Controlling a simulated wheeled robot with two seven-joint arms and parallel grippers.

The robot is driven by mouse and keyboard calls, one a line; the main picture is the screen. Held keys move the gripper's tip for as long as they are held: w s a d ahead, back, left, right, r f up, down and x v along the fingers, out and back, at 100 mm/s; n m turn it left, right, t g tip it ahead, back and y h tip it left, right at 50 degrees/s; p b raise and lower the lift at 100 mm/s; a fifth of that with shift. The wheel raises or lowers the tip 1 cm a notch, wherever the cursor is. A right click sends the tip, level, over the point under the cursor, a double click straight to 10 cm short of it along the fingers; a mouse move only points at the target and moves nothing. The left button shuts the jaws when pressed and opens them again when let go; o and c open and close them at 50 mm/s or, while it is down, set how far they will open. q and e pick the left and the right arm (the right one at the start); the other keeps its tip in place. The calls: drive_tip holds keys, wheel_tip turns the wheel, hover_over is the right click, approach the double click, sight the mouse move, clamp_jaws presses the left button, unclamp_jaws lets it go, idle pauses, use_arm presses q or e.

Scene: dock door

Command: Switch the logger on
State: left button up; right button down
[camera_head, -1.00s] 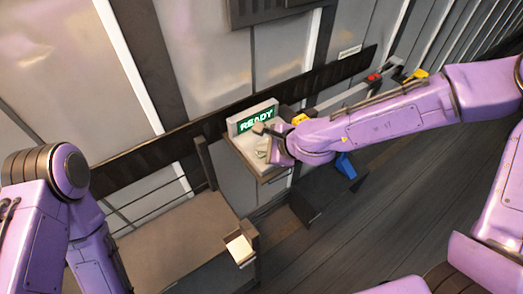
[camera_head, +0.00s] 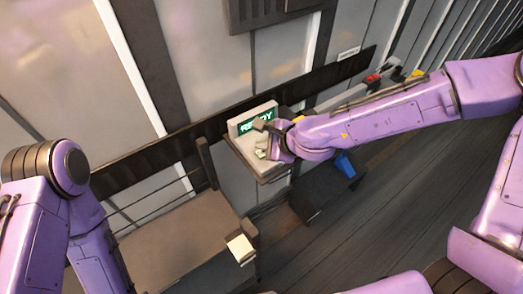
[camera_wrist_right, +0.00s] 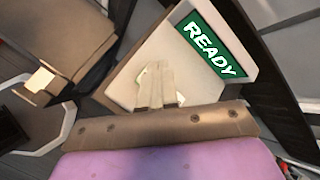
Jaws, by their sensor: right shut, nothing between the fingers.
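The logger (camera_head: 240,125) is a pale box with a raised back panel, standing on a small shelf against the wall. Its green screen reads READY in the right wrist view (camera_wrist_right: 209,50); in the head view the arm's end partly covers the lettering. My right gripper (camera_head: 263,152) is over the logger's pale front face, shut and empty. Its pale fingers (camera_wrist_right: 158,88) also show in the right wrist view, pointing at that face below the screen. They hide the part of the face under them, and I cannot tell whether they touch it. My left gripper is out of view.
A brown bench (camera_head: 175,240) with a cream block (camera_head: 240,248) at its corner stands left of the logger. A dark rail (camera_head: 140,160) runs along the wall. A blue item (camera_head: 345,165) lies right of the logger. Floor is open at the right.

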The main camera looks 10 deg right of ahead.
sight(264, 155)
wheel_tip(264, 155, up, 2)
drive_tip(key=shift+r+p, duration=0.15)
drive_tip(key=shift+p, duration=0.5)
drive_tip(key=shift+r, duration=1.25)
drive_tip(key=shift+s, duration=0.1)
